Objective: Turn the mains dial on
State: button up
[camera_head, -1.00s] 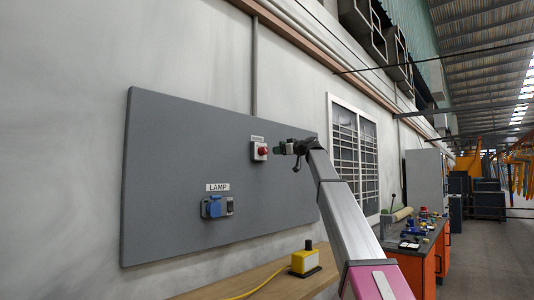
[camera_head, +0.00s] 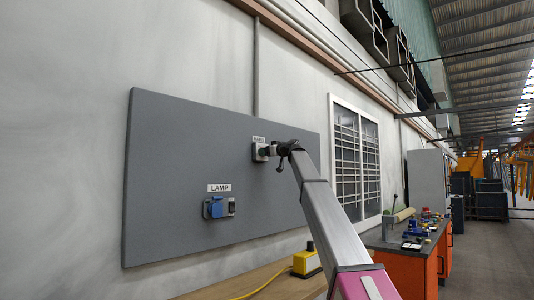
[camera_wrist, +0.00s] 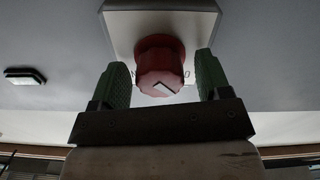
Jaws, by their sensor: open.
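The mains dial is a red knob (camera_wrist: 160,68) on a light grey box (camera_wrist: 118,22). In the wrist view it sits between the two green fingertips of my gripper (camera_wrist: 161,80), with a small gap visible on each side. A white mark shows on the knob's face, and some lettering beside it is partly hidden. In the head view the dial's box (camera_head: 258,152) is on the grey wall panel (camera_head: 165,150), under a small label. My gripper (camera_head: 268,150) is right in front of it there and hides the knob.
A blue socket (camera_head: 216,208) labelled LAMP is lower left on the panel. A yellow box with a black top (camera_head: 306,262) stands on the wooden shelf (camera_head: 240,279) below. A workbench with several items (camera_head: 408,240) is at the right. The panel around the dial is clear.

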jog(key=c, duration=0.9)
jog(key=shift+m, duration=0.3)
jog(key=m, duration=1.2)
jog(key=shift+d+m, duration=0.1)
jog(key=shift+m, duration=0.2)
jog(key=shift+f+m, duration=0.1)
jog(key=shift+m, duration=2.2)
